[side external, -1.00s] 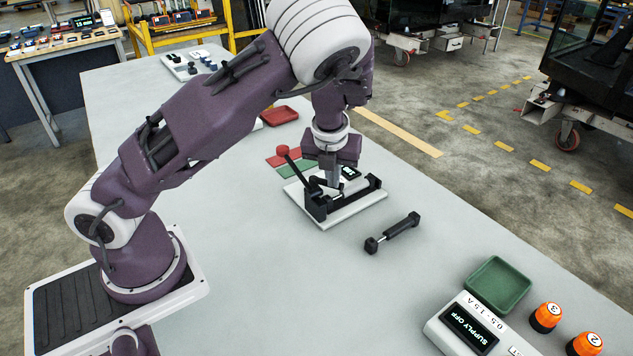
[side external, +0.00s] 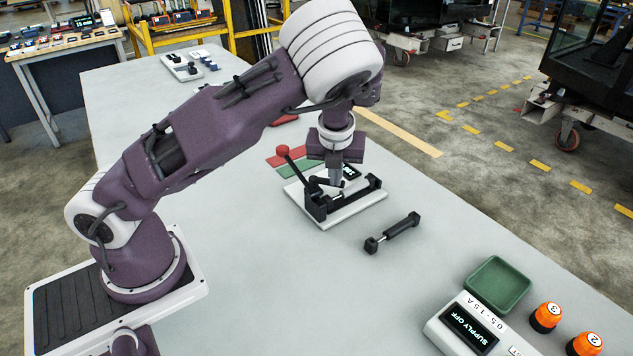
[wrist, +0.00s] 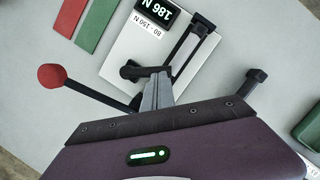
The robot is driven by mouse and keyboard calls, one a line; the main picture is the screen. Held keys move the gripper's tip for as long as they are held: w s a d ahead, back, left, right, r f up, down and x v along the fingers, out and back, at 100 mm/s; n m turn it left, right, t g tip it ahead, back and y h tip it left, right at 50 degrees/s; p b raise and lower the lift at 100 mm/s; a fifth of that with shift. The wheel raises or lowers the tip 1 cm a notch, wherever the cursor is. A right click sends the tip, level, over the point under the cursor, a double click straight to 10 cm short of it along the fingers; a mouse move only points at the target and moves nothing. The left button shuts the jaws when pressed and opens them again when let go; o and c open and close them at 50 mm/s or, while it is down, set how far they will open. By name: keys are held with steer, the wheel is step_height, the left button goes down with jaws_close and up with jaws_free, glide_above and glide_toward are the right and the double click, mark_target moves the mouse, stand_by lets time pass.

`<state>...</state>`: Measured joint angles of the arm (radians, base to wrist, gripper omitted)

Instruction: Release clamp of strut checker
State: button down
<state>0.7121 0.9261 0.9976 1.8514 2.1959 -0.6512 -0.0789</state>
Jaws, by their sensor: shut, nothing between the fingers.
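The strut checker (side external: 348,212) is a pale base plate with a black fixture on the bench. Its black lever rises tilted to a red knob (side external: 283,150), also seen in the wrist view (wrist: 51,76). Its display (wrist: 157,11) reads 186 N, above a label "80 - 150 N". My gripper (side external: 336,182) is shut and empty, pointing down over the checker, to the right of the lever. In the wrist view its fingertips (wrist: 158,78) overlap the black clamp part (wrist: 133,71); I cannot tell whether they touch it. The fingers partly hide the fixture.
A loose black strut (side external: 392,232) lies on the bench right of the checker. Red (side external: 284,156) and green (side external: 299,168) strips lie behind it. A green tray (side external: 497,284), a supply box (side external: 470,328) and orange knobs (side external: 545,317) stand front right.

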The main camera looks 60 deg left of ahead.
steer(key=shift+w+a+n+g+y, duration=0.2)
steer(key=shift+w+n, duration=0.25)
steer(key=shift+n, duration=0.5)
steer(key=shift+w+a+n+g+y, duration=0.1)
steer(key=shift+w+a+n+g, duration=0.3)
steer(key=shift+n, duration=0.55)
stand_by(1.8)
steer(key=s+d+r, duration=0.4)
steer(key=d+r, duration=0.1)
steer(key=r, duration=0.5)
steer(key=shift+d+r, duration=0.2)
steer(key=shift+d, duration=0.15)
